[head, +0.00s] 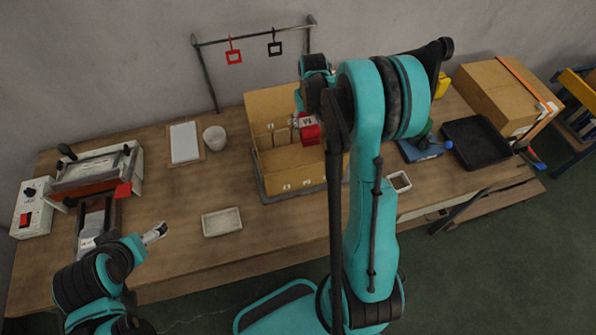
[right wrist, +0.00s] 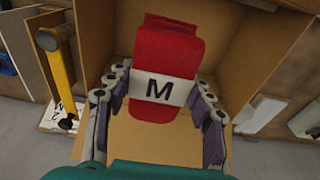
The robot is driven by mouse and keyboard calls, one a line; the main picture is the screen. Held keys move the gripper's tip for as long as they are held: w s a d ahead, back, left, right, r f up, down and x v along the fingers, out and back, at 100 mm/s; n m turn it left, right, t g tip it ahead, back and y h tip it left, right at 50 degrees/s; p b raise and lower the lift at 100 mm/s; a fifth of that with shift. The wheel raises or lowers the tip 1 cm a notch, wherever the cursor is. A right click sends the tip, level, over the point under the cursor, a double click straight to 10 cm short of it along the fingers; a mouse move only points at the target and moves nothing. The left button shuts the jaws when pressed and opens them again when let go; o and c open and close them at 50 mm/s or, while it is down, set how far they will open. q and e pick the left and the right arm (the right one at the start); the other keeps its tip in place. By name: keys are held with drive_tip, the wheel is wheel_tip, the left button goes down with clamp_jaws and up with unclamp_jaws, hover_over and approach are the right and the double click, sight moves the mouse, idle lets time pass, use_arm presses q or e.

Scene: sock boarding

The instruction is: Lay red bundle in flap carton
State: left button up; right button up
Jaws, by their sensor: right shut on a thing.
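The red bundle (head: 310,132) has a white band, and in the right wrist view the bundle (right wrist: 168,55) shows a black M on it. My right gripper (right wrist: 158,98) is shut on it, one finger on each side. The open flap carton (head: 262,177) stands mid-table, with a raised back flap and inner dividers. The bundle is over the right part of the carton; my right arm covers that side, and I cannot tell whether it touches the bottom. My left gripper (head: 155,232) hangs over the front left of the table, away from the carton; its jaws are too small to read.
A small pale tray (head: 222,222) and a white cup (head: 215,139) stand left of the carton. A rack with red and black tags (head: 233,56) rises behind. A press (head: 98,168) is at the left, a black tray (head: 477,142) and closed box (head: 497,95) at the right.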

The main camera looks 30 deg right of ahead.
sight(298, 152)
wheel_tip(298, 152, down, 14)
drive_tip(key=b, duration=0.7)
drive_tip(key=shift+r, duration=0.1)
wheel_tip(298, 152, down, 3)
drive_tip(key=shift+b, duration=0.4)
drive_tip(key=shift+f, duration=0.4)
use_arm(q)
wheel_tip(298, 152, down, 10)
drive_tip(key=shift+r, duration=0.1)
use_arm(e)
drive_tip(key=shift+f, duration=0.1)
drive_tip(key=o, duration=1.4)
drive_tip(key=shift+c, duration=0.2)
